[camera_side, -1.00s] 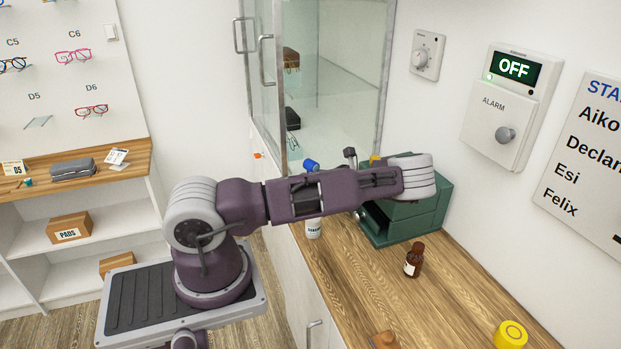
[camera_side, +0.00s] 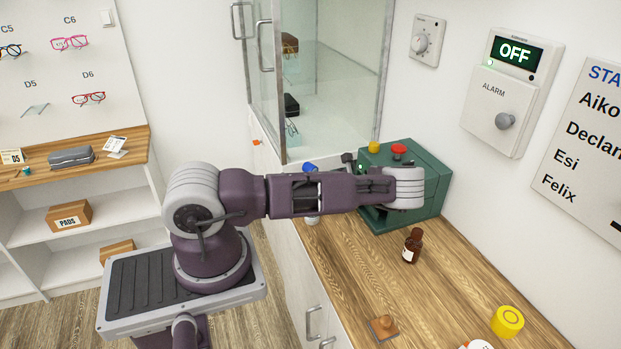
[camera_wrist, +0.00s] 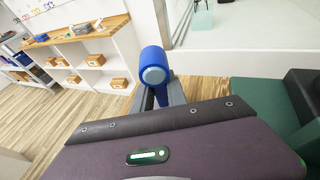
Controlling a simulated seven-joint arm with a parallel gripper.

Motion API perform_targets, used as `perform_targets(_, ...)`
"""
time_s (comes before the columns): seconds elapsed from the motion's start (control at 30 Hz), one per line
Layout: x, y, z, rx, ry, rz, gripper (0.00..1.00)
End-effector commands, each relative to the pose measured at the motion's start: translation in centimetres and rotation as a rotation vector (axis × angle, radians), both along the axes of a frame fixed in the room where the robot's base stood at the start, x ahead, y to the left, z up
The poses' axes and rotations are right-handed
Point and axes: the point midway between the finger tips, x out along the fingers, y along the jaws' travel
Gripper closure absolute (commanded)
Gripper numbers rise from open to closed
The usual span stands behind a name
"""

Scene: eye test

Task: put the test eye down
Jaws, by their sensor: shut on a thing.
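The test eye (camera_wrist: 153,64), which I take to be the blue cylinder with a pale grey round end, is in the middle of the wrist view. My gripper (camera_wrist: 158,94) is shut on it, and its fingers are partly hidden behind it and my own arm. The floor shows behind the test eye in that view. In the side view, a blue piece (camera_side: 309,168), apparently the test eye, shows just above my arm near the glass cabinet. My fingers are hidden in the side view. Whether the test eye touches anything below is hidden.
A green machine (camera_side: 428,175) with a red button and yellow knob stands close beside my wrist. The wooden counter (camera_side: 345,260) holds a brown bottle (camera_side: 412,246), a small wooden piece (camera_side: 383,327) and a yellow round container (camera_side: 507,321). A white bottle (camera_side: 312,220) is partly hidden under my arm.

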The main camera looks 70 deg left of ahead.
Motion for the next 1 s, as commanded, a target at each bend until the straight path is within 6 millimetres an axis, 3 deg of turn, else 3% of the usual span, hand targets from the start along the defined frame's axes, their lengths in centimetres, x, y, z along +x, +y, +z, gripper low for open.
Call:
perform_targets(0.5,-0.01,0.02,-1.04,0.001,0.0,0.0,1.0)
perform_targets(0.53,0.0,0.03,-1.06,0.001,0.0,0.0,0.8)
perform_targets(0.67,-0.01,0.01,-1.04,0.0,0.0,0.0,0.57)
perform_targets(1.0,0.03,0.0,-0.43,0.001,-0.002,0.001,0.57)
